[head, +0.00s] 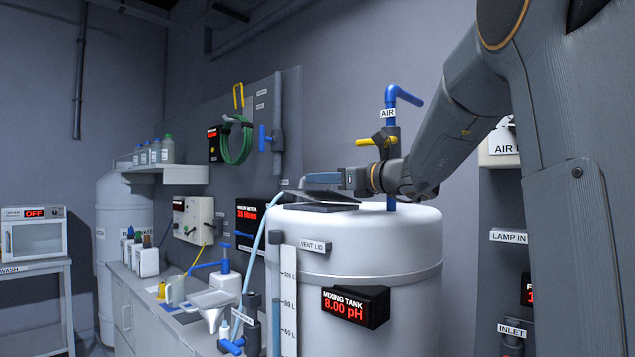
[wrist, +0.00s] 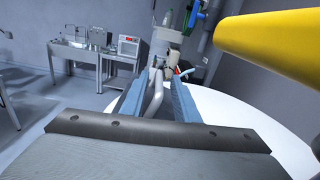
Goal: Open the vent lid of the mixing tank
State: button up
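The white mixing tank (head: 390,245) stands right of centre in the head view, with a red "8.00 pH" display (head: 356,307) and a "VENT LID" label (head: 313,246) on its front. The dark, flat vent lid (head: 325,197) is on the left part of the tank's top. It looks slightly tilted, but how far it is raised is unclear. My gripper (head: 310,180) is level, just above the lid and close to it; contact cannot be told. The lid is not clearly visible there.
A blue air pipe (head: 391,100) with a yellow valve handle (head: 377,140) rises behind my arm. The yellow handle looms close in the wrist view (wrist: 275,42). A pale blue hose (head: 254,255) runs past the tank's left side. A bench with jugs and funnel (head: 213,300) stands at left.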

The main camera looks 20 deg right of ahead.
jog(key=b+v, duration=0.1)
jog(key=v, duration=0.5)
jog(key=shift+b, duration=0.3)
